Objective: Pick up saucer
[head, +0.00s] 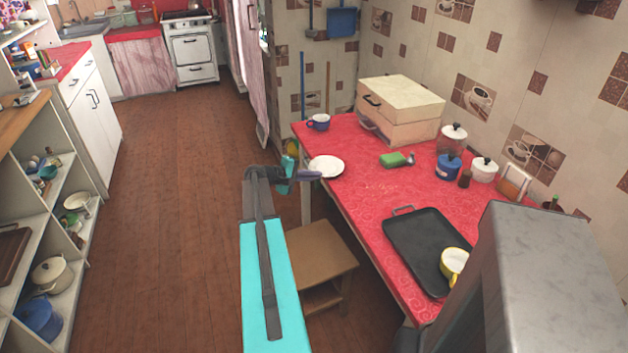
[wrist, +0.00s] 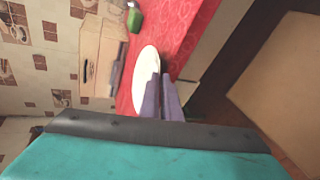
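The white saucer (head: 326,166) lies on the red cloth at the near left edge of the table in the head view. It also shows as a narrow white oval in the wrist view (wrist: 144,78). My gripper (head: 318,175) is at the saucer's near edge, its fingers pointing to the right. In the wrist view its two grey-purple fingers (wrist: 160,80) overlap the saucer's rim with a very narrow gap between them. I cannot tell whether they are closed on the rim or only beside it.
A blue cup (head: 319,122) stands behind the saucer, and a stacked box (head: 400,100) is at the back. A wooden stool (head: 318,250) stands below the table edge.

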